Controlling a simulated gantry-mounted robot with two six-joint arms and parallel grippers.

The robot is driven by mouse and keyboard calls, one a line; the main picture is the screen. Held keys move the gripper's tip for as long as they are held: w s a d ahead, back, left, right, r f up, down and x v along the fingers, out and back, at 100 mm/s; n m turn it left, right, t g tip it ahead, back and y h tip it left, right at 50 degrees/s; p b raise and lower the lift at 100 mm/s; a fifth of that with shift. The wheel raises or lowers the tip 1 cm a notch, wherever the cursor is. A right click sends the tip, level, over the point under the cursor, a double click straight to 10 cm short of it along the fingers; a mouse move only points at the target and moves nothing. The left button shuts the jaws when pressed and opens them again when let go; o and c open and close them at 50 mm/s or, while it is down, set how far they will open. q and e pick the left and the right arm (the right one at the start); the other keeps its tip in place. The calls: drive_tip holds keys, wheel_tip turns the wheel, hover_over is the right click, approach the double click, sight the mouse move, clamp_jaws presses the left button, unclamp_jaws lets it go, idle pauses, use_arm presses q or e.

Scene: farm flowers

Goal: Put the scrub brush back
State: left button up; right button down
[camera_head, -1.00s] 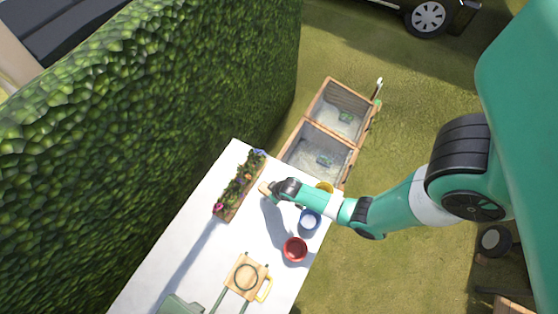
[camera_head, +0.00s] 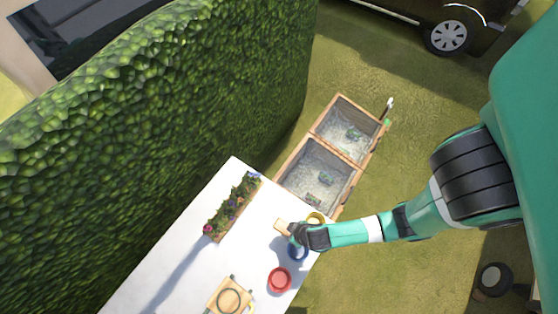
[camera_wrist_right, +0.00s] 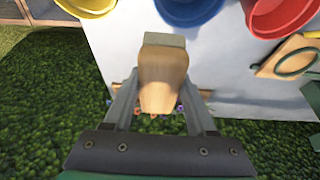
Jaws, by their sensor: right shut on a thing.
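My right gripper (camera_head: 290,232) is over the white table (camera_head: 170,268), close to the pots. It is shut on the scrub brush (camera_head: 282,227), a light wooden block. In the right wrist view the brush (camera_wrist_right: 162,75) sits between the two fingers (camera_wrist_right: 160,100), with a pale greenish strip along its end. The brush appears held above the table. My left gripper is not in view.
A yellow pot (camera_head: 316,218), a blue pot (camera_head: 297,253) and a red pot (camera_head: 279,279) stand along the table's right edge. A flower planter (camera_head: 232,207) lies by the hedge (camera_head: 150,110). A wooden board (camera_head: 230,297) is at the front. Two wooden crates (camera_head: 318,176) stand beyond the table.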

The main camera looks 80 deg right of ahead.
drive_tip(key=w+d+f+b, duration=0.4)
drive_tip(key=d+f+b, duration=0.15)
drive_tip(key=d, duration=0.25)
drive_tip(key=b, duration=0.2)
hover_over(277, 205)
drive_tip(key=s, duration=0.2)
drive_tip(key=f, duration=0.3)
drive_tip(key=shift+w+a+f, duration=0.25)
drive_tip(key=shift+a+f, duration=0.15)
drive_tip(key=f, duration=0.2)
drive_tip(key=f+b, duration=0.1)
drive_tip(key=shift+w+d+f+b, duration=0.1)
drive_tip(key=shift+d+f+b, duration=0.1)
drive_tip(key=shift+f+b, duration=0.15)
drive_tip(key=shift+f, duration=0.2)
drive_tip(key=shift+c, duration=1)
unclamp_jaws()
drive_tip(key=shift+r, duration=0.15)
